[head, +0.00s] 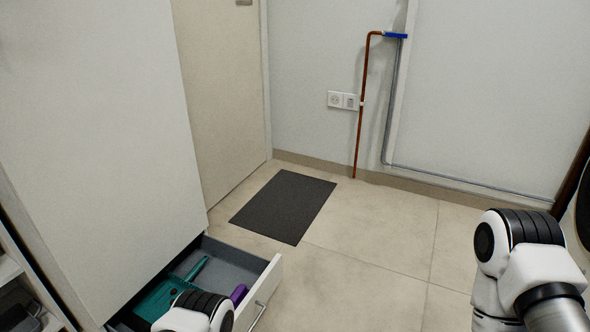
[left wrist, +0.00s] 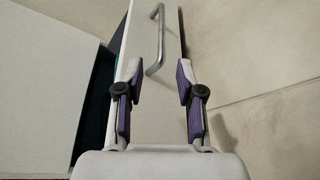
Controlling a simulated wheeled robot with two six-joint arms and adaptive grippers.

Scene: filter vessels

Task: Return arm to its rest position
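My left gripper (left wrist: 158,76) is open in the left wrist view, with purple pads apart and nothing between them. The metal handle (left wrist: 156,38) on the pale drawer front (left wrist: 155,112) shows beyond the fingertips, and I see no contact. In the head view my left arm (head: 200,308) comes in at the bottom, over the open drawer (head: 266,282). A purple piece (head: 239,293) shows beside it; I cannot tell whether it is a finger pad or an item. My right arm (head: 520,260) is at the lower right, its gripper out of frame.
The drawer sticks out from a tall white cabinet (head: 95,120) and holds a teal dustpan-like item (head: 165,297). A dark mat (head: 284,206) lies on the tiled floor. A copper pipe (head: 363,95) with a blue valve handle (head: 396,36) runs along the wall. The middle floor is clear.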

